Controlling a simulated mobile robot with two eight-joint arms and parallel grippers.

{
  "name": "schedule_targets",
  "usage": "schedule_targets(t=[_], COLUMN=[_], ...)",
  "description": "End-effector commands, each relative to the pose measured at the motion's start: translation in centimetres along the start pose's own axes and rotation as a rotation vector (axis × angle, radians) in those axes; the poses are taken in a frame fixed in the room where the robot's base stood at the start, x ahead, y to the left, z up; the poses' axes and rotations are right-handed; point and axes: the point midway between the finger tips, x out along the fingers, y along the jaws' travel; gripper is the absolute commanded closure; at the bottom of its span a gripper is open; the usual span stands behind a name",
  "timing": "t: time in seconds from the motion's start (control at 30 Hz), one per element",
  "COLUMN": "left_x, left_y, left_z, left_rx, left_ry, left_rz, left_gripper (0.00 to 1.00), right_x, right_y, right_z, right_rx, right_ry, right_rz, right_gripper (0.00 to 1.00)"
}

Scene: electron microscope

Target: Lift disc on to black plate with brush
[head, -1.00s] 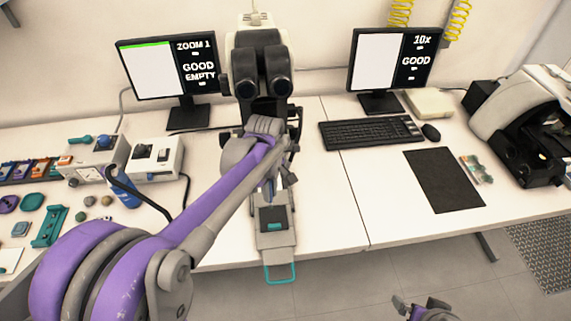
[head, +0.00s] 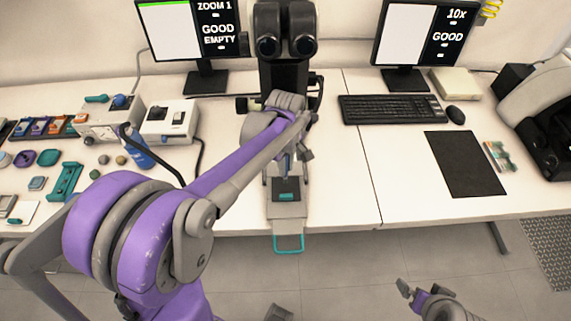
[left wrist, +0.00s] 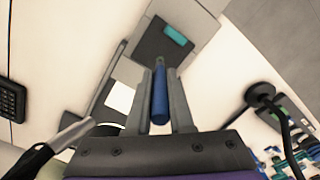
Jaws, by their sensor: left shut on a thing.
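My left gripper (head: 291,160) is over the microscope's front stage (head: 287,210). In the left wrist view its two fingers (left wrist: 161,100) are shut on a slim blue brush (left wrist: 160,94), whose tip points toward the stage. The black plate (head: 284,184) sits on the stage just in front of the gripper; it also shows in the left wrist view (left wrist: 150,45) with a small teal piece (left wrist: 174,35) at one edge. I cannot make out a disc. My right gripper (head: 407,290) hangs low in front of the table; its jaw state is unclear.
The microscope (head: 284,75) stands behind the stage. A teal loop handle (head: 288,243) juts past the table's front edge. A keyboard (head: 392,109) and dark mat (head: 465,164) lie right. Small boxes and a blue bottle (head: 137,150) stand left. The table is clear between stage and mat.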

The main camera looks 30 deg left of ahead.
Motion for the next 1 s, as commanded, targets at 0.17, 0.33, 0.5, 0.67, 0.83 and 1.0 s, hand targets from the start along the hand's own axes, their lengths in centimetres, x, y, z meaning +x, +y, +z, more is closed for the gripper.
schedule_targets(t=[0.17,0.33,0.5,0.67,0.83,1.0], left_x=[-0.07,0.0,0.18,0.35,0.52,0.69], left_y=[0.02,0.0,0.0,0.0,0.0,0.0], left_z=[0.0,0.0,0.0,0.0,0.0,0.0], left_rx=[0.0,0.0,0.0,0.0,0.0,0.0], left_ry=[0.0,0.0,0.0,0.0,0.0,0.0], left_rz=[0.0,0.0,0.0,0.0,0.0,0.0], left_gripper=[1.0,1.0,1.0,1.0,1.0,1.0], right_x=[-0.05,-0.01,0.11,0.21,0.32,0.43], right_y=[0.0,0.0,0.0,0.0,0.0,0.0], right_z=[-0.06,-0.02,0.09,0.19,0.28,0.38], right_rx=[0.0,0.0,0.0,0.0,0.0,0.0], right_ry=[0.0,0.0,-0.001,-0.001,-0.002,-0.003], right_rz=[0.0,0.0,0.0,0.0,0.0,0.0], right_gripper=[0.0,0.0,0.0,0.0,0.0,0.0])
